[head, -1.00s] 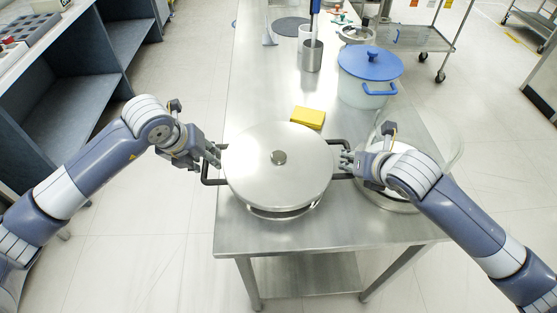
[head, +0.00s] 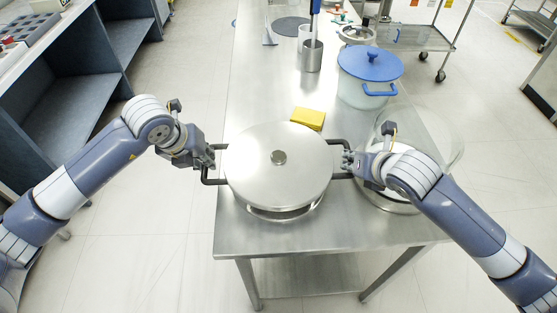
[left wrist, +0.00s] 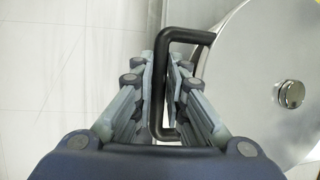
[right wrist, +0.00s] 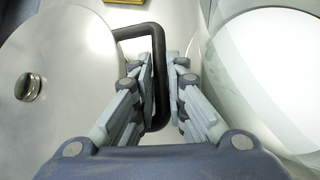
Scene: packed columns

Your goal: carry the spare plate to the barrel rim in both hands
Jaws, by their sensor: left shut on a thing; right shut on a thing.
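The spare plate (head: 265,185) is a round steel disc with a central knob and a black bar handle on each side. It lies level over a metal ring (head: 285,214) near the table's front end; whether they touch is unclear. My left gripper (head: 210,158) is shut on the left handle (left wrist: 158,85). My right gripper (head: 347,160) is shut on the right handle (right wrist: 158,80). A large clear round vessel (head: 452,150), with a white disc (right wrist: 270,75) in it, stands right of the plate, partly behind my right arm. I cannot tell whether it is the barrel.
A yellow sponge (head: 308,117) lies just behind the plate. A pot with a blue lid (head: 370,65) stands behind the clear vessel. A steel cup (head: 312,56) stands farther back. The table (head: 250,95) is bare at the left behind the plate.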

